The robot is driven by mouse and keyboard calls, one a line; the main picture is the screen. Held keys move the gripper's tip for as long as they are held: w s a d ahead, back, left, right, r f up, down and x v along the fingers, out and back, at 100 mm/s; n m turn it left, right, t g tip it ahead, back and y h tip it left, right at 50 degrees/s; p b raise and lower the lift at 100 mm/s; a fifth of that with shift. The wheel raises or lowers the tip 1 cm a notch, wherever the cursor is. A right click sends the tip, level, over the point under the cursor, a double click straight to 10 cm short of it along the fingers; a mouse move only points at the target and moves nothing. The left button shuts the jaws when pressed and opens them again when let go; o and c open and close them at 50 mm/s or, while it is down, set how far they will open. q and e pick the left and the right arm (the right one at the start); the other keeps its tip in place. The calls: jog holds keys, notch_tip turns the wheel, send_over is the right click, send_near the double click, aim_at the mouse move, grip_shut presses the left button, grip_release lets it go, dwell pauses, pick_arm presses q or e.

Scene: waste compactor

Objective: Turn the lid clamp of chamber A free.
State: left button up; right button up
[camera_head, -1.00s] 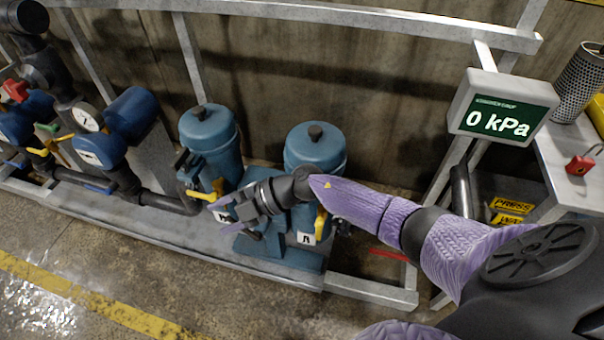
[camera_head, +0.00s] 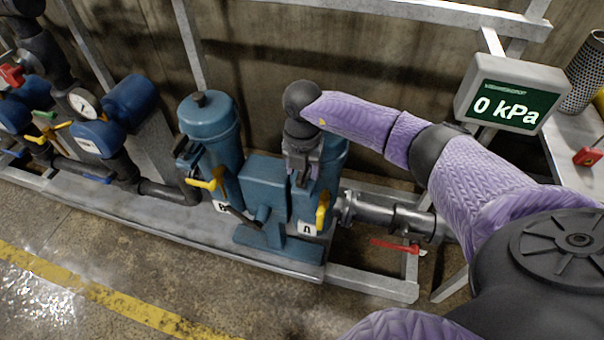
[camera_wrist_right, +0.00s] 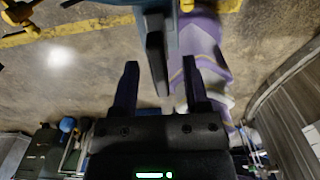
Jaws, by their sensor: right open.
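Chamber A (camera_head: 331,170) is a blue canister marked A, and its lid is mostly hidden behind my right wrist. My right gripper (camera_head: 300,180) points down at the front of this canister, near the lid's level. In the right wrist view my right gripper (camera_wrist_right: 159,62) is open, with its two dark fingers apart. A dark bar (camera_wrist_right: 156,60), which looks like the lid clamp's lever, stands between the fingers. I cannot tell whether either finger touches it. In the head view the clamp is hidden by the gripper. My left gripper is not in view.
A yellow handle (camera_head: 321,212) sits low on chamber A. Chamber B (camera_head: 210,130) stands to the left, with its own yellow handle (camera_head: 212,182). A blue box (camera_head: 264,188) lies between them. The display (camera_head: 508,100) reads 0 kPa. A red-handled part (camera_head: 395,245) is at the lower right.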

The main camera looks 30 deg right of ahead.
jog(key=shift+f, duration=0.55)
jog(key=c, duration=0.7)
grip_shut()
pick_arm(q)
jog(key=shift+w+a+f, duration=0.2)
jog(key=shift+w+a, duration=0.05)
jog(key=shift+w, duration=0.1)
